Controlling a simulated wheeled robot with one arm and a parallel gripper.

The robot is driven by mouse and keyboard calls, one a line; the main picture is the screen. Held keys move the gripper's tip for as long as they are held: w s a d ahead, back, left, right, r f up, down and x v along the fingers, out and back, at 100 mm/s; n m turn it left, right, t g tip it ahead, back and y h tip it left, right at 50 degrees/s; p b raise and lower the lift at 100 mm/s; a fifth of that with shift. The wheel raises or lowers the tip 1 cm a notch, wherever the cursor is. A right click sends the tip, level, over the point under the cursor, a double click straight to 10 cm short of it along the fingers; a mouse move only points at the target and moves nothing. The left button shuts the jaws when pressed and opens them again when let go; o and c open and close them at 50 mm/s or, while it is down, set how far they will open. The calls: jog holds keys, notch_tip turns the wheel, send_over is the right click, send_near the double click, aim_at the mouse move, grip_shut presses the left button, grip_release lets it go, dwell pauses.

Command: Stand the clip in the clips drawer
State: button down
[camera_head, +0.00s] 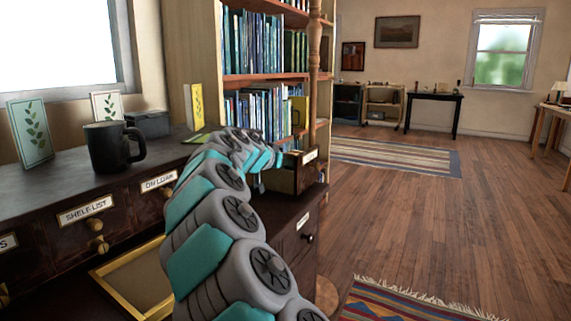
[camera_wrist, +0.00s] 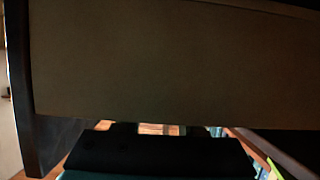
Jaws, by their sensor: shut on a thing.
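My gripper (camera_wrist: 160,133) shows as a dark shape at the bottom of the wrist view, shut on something. What it holds, by the task the clip, cannot be made out in either view. In the head view my arm hides most of the gripper, beside a small pulled-out drawer (camera_head: 308,157) at the cabinet's right end. That drawer's label is too small to read, so I cannot tell whether it is the clips drawer. A broad brown panel (camera_wrist: 160,65), perhaps a drawer wall or floor, fills most of the wrist view close to the gripper.
The dark cabinet (camera_head: 62,184) carries a black mug (camera_head: 105,149), a grey box (camera_head: 148,124) and leaf-print cards (camera_head: 30,132). A yellow-rimmed open drawer or tray (camera_head: 135,285) is below the shelf-list drawer. A bookcase (camera_head: 262,78) rises behind my arm.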

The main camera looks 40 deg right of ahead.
jog(key=c, duration=0.5)
grip_release()
jog(key=v, duration=1.2)
jog(key=shift+r+b, duration=0.1)
jog(key=shift+b, duration=0.2)
